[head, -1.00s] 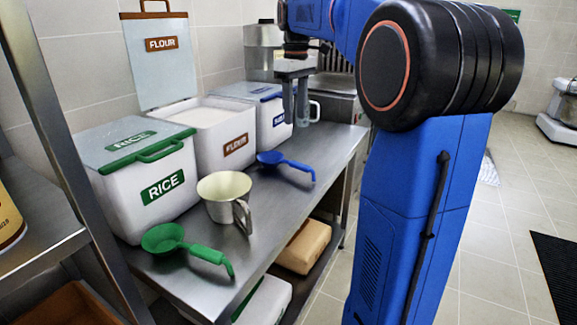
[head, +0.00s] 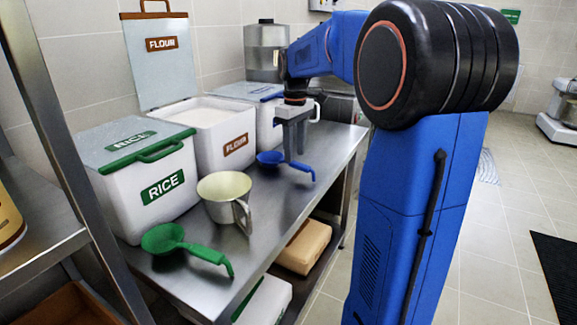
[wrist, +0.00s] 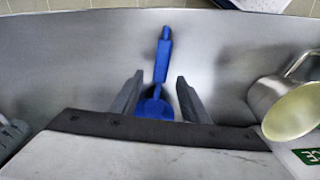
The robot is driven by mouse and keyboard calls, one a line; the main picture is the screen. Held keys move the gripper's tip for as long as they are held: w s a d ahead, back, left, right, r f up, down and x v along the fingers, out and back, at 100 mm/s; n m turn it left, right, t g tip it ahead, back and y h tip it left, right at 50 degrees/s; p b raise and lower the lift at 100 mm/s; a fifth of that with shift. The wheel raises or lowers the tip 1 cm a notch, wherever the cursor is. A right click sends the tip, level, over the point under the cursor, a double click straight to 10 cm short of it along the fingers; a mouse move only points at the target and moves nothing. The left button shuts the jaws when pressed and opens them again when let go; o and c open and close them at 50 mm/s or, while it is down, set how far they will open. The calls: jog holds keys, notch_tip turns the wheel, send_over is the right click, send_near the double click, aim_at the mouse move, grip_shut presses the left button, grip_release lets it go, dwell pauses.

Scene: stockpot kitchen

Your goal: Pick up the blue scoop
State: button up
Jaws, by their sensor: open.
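The blue scoop (head: 287,164) lies on the steel table in front of the flour bin, its handle pointing right toward the table's front edge. In the wrist view the blue scoop (wrist: 162,60) shows with its handle pointing up the picture and its bowl partly hidden by my gripper body. My gripper (head: 294,154) is above the scoop, fingers pointing down. In the wrist view my open gripper (wrist: 158,82) has one finger on each side of the scoop, apart from it, with nothing held. The height between fingertips and scoop is hard to tell.
A metal measuring cup (head: 222,196) and a green scoop (head: 180,243) stand on the table to the left. The rice bin (head: 146,190), open flour bin (head: 218,140) and a third bin (head: 266,120) line the back. The table's right end (head: 340,145) is clear.

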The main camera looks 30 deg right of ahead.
jog(key=shift+w+a+f, duration=0.1)
jog(key=shift+w+f, duration=0.05)
jog(key=shift+f, duration=1.15)
jog(key=shift+w+f, duration=0.1)
jog(key=shift+f, duration=1.15)
grip_shut()
